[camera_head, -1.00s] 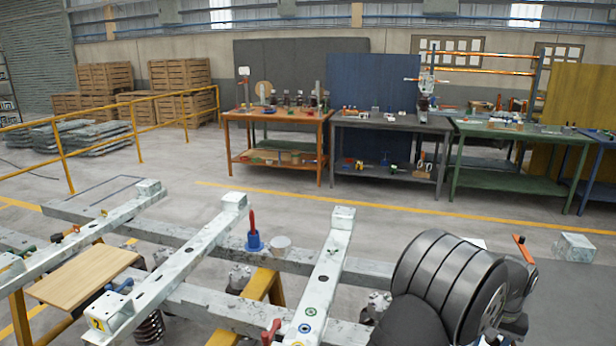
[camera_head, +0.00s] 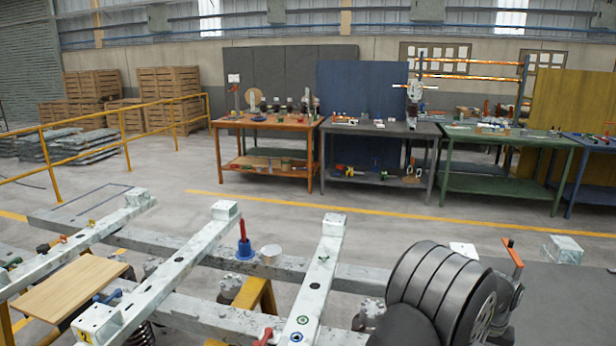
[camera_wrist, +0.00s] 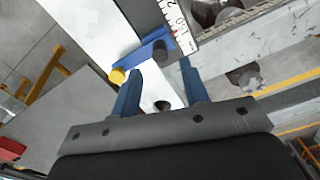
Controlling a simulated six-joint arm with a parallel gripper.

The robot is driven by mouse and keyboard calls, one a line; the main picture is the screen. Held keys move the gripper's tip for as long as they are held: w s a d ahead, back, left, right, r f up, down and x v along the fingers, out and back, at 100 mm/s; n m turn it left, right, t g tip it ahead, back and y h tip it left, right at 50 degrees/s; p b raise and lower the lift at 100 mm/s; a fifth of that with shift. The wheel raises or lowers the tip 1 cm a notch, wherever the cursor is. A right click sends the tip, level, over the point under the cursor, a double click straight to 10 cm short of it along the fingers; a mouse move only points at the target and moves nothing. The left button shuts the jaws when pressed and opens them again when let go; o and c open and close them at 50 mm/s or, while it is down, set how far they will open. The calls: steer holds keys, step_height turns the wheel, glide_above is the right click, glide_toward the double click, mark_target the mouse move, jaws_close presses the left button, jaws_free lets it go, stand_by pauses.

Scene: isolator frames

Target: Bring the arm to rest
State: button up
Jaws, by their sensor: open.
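My gripper (camera_wrist: 160,70) shows in the wrist view with its two blue fingers spread apart and nothing seen held between them. Past the fingertips is a blue clamp-like part (camera_wrist: 150,52) with a yellow end and a dark knob; I cannot tell how close it is. A pale beam (camera_wrist: 95,28) runs behind it. My gripper is not seen in the head view.
Pale frame beams (camera_head: 318,275) fill the foreground, with a red-and-blue tool (camera_head: 244,245), a white cup (camera_head: 271,254) and a wooden board (camera_head: 68,288). A dark ribbed round body (camera_head: 430,285) stands at right. Workbenches (camera_head: 265,124) and a yellow rail (camera_head: 85,120) lie beyond open floor.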

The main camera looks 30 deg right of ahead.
steer(key=f, duration=0.5)
steer(key=shift+w+d+f, duration=0.25)
steer(key=shift+d+f, duration=0.05)
steer(key=shift+f, duration=0.1)
step_height(320, 180, up, 17)
steer(key=s+a+f+n, duration=0.1)
steer(key=s+a+f, duration=0.2)
steer(key=f, duration=0.2)
steer(key=s+a+f+n, duration=0.1)
steer(key=s+a+f, duration=0.2)
steer(key=f, duration=0.1)
steer(key=s+a+f+n, duration=0.1)
steer(key=s+a+f, duration=0.2)
steer(key=f, duration=0.2)
steer(key=shift+s+a+f, duration=0.15)
steer(key=shift+a+f, duration=0.15)
steer(key=shift+w+d+r, duration=0.55)
steer(key=shift+d+r, duration=0.15)
steer(key=shift+d, duration=0.15)
steer(key=shift+w+d+r, duration=0.55)
steer(key=shift+d+r, duration=0.15)
steer(key=shift+d, duration=0.15)
